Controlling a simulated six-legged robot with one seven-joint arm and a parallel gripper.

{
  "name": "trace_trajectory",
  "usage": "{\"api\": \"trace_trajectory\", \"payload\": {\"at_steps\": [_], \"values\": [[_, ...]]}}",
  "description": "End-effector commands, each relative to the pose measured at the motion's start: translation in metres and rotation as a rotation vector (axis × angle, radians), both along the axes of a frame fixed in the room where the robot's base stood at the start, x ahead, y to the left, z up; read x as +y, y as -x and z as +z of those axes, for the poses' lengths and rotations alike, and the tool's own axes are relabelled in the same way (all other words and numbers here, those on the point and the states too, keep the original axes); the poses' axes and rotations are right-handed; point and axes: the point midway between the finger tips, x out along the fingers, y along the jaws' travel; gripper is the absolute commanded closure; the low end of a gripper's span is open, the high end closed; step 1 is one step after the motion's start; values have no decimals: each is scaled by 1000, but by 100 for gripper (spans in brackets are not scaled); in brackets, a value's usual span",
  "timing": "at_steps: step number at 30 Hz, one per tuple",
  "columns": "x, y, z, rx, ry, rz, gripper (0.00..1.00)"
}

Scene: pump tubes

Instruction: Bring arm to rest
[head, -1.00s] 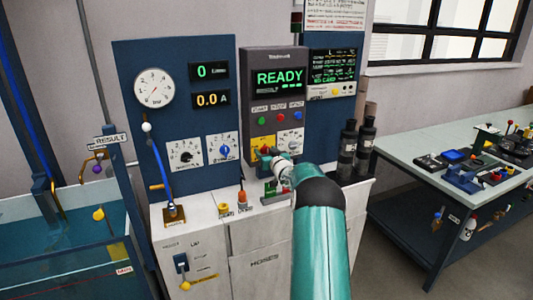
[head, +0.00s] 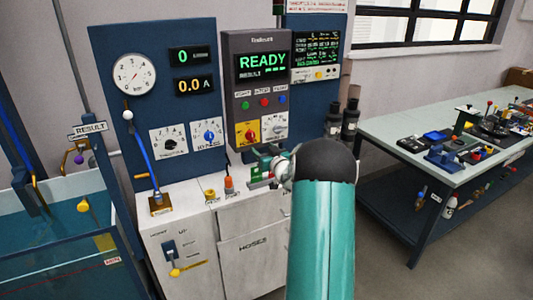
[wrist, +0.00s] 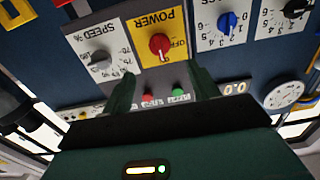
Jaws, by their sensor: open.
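My arm (head: 323,230) is teal with a dark joint and reaches from the bottom of the head view toward the control panel. My gripper (head: 262,165) is in front of the lower part of the grey READY unit, above the white cabinet top. In the wrist view my gripper (wrist: 160,88) shows two green fingers spread apart with nothing between them. Beyond the fingers is the yellow POWER plate with a red knob (wrist: 160,45). A grey SPEED knob (wrist: 100,60) is to its left. The wrist picture is upside down.
The grey unit (head: 230,60) reads READY. The blue panel (head: 110,60) holds a gauge, displays and knobs. A blue lever (head: 142,150) stands at left, beside a water tank (head: 60,235). Dark cylinders (head: 350,122) stand at right, before a workbench (head: 390,120) with tools.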

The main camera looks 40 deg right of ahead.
Motion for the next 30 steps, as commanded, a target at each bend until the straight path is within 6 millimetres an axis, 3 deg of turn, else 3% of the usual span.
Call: {"api": "trace_trajectory", "payload": {"at_steps": [6,23,26,30], "values": [[5,18,0,0,1,-1,40],[6,18,1,1,1,0,40],[14,15,8,16,5,-3,40],[48,7,34,84,16,-19,40]]}}
